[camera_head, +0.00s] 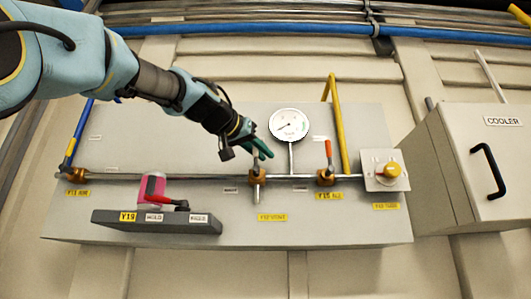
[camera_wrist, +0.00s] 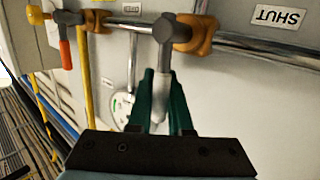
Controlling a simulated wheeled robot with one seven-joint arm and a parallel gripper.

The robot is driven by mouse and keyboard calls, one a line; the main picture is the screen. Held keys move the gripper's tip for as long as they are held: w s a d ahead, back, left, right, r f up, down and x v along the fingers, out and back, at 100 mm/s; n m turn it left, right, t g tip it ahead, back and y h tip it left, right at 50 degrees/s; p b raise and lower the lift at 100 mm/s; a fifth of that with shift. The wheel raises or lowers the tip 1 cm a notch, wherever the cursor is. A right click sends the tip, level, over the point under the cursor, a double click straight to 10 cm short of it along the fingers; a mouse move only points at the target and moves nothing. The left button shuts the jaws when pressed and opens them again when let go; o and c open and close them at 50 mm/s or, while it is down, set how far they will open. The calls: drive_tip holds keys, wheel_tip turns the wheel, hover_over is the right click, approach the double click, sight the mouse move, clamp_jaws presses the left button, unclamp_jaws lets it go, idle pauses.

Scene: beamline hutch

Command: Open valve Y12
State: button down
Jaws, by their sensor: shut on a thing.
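A brass valve (camera_head: 256,177) sits on the horizontal pipe at the middle of the grey panel, above a yellow label (camera_head: 272,217) that seems to read Y12 VENT. Its grey lever (camera_head: 256,160) points up, across the pipe. My gripper (camera_head: 260,148) reaches it from the upper left with green fingers. In the wrist view, the fingers are shut on the lever (camera_wrist: 162,95), one on each side. The valve's brass body (camera_wrist: 196,34) is just beyond the fingertips, and a SHUT label (camera_wrist: 275,16) is near it.
A round gauge (camera_head: 289,125) stands close right of my gripper. A grey ledge (camera_head: 155,227) with a red-handled pink item (camera_head: 152,188) is at lower left. A cooler box (camera_head: 470,160) stands at right.

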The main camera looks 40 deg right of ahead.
drive_tip(key=shift+s+d+m, duration=0.15)
drive_tip(key=shift+m, duration=0.15)
drive_tip(key=shift+f, duration=0.1)
drive_tip(key=c, duration=0.8)
unclamp_jaws()
drive_tip(key=shift+c, duration=0.2)
drive_tip(key=b+v, duration=0.3)
drive_tip(key=v, duration=0.7)
drive_tip(key=shift+a+r+b, duration=0.25)
drive_tip(key=shift+a+b, duration=0.1)
drive_tip(key=shift+s, duration=0.1)
